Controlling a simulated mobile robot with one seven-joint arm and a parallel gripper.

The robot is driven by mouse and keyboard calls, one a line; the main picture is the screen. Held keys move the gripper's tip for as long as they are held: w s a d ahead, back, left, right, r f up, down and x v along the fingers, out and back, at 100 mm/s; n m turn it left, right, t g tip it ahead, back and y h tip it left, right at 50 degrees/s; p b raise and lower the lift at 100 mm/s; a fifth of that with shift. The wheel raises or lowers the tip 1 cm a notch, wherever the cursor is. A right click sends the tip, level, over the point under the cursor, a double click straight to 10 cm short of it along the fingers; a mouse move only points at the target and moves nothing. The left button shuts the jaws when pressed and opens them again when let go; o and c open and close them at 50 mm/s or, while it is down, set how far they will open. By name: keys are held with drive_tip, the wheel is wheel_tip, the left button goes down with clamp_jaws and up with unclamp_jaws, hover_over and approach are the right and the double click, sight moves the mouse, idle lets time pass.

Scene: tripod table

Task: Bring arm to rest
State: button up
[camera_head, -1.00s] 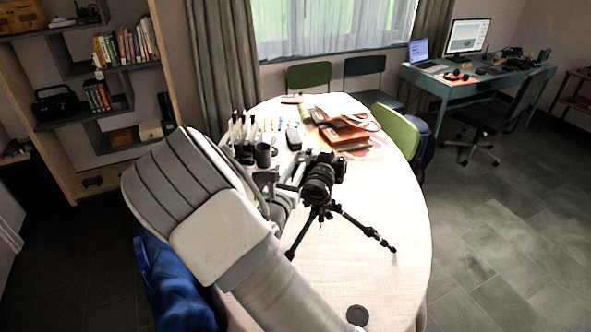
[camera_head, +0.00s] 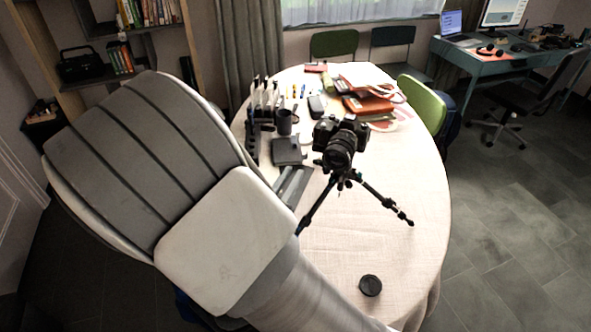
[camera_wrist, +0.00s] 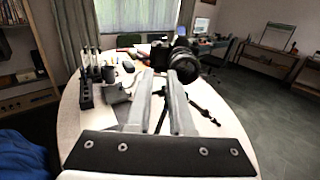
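My gripper (camera_wrist: 159,80) is open in the wrist view, with two pale fingers apart and nothing held between them. In the head view, my large arm link hides most of the gripper. A black camera (camera_head: 340,140) stands upright on a small black tripod (camera_head: 347,185) on the table (camera_head: 400,250). In the wrist view, the camera (camera_wrist: 178,55) is beyond the fingertips, and the tripod partly shows between and beside the fingers. The fingers appear apart from the camera.
A dark mug (camera_head: 285,122), a grey box-like item (camera_head: 288,151) and a black rack (camera_head: 252,140) stand at the table's left. Orange books (camera_head: 366,104) lie at the back. A round black cap (camera_head: 370,285) lies near the front. A green chair (camera_head: 421,105) is at right.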

idle(0.4)
drive_tip(key=s+d+r+m+g+h, duration=0.2)
drive_tip(key=s+d+m+g, duration=0.3)
drive_tip(key=d+m+g, duration=0.35)
drive_tip(key=s+d+r+m+g+h, duration=0.25)
drive_tip(key=s+d+m+g, duration=0.2)
drive_tip(key=d+m, duration=0.6)
drive_tip(key=s+a+r+m+t+y, duration=0.1)
drive_tip(key=s+r+m+y, duration=0.7)
drive_tip(key=m, duration=0.5)
drive_tip(key=s+y, duration=0.2)
drive_tip(key=shift+r+t+y, duration=0.3)
drive_tip(key=shift+y, duration=0.05)
